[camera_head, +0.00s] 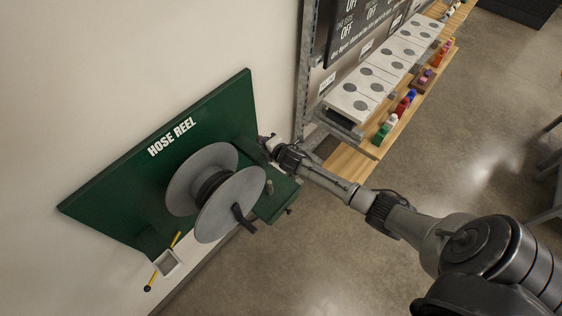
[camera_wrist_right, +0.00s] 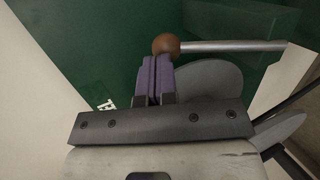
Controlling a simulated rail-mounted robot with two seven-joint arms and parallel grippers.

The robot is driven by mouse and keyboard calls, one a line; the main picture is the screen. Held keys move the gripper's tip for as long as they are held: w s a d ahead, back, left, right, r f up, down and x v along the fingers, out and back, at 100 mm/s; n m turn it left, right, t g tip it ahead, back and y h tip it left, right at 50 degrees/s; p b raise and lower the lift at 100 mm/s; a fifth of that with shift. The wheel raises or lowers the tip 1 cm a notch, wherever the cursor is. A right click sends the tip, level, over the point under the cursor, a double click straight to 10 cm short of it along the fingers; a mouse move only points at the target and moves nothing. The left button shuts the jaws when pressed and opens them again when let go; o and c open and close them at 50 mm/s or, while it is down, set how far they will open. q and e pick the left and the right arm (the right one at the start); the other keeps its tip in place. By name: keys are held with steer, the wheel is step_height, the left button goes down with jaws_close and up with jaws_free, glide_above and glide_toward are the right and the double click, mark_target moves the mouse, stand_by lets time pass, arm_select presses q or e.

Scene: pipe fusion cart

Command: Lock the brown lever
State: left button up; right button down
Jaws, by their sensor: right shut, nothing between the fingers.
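The brown lever shows in the right wrist view as a brown ball knob (camera_wrist_right: 166,44) on a straight metal rod (camera_wrist_right: 232,46) that runs to the right. My right gripper (camera_wrist_right: 155,62) has purple fingers pressed together with nothing between them. Its fingertips are right by the knob's underside in that view; I cannot tell whether they touch it. In the head view my right gripper (camera_head: 265,141) is at the right edge of the green hose reel board (camera_head: 120,185), and I cannot make out the brown knob there. My left gripper is not in view.
A grey hose reel (camera_head: 232,203) with a black crank sticks out from the board. A yellow-and-black handle (camera_head: 149,288) sits by a small white frame below. A wooden shelf (camera_head: 352,163) with coloured items is right of the gripper.

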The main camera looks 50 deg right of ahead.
steer(key=shift+w+d+f, duration=0.1)
steer(key=shift+w, duration=0.2)
steer(key=shift+f, duration=0.15)
stand_by(0.4)
steer(key=w+r+p+v, duration=0.1)
steer(key=r+p+v, duration=0.2)
steer(key=v, duration=1)
steer(key=shift+s+r, duration=0.2)
stand_by(0.3)
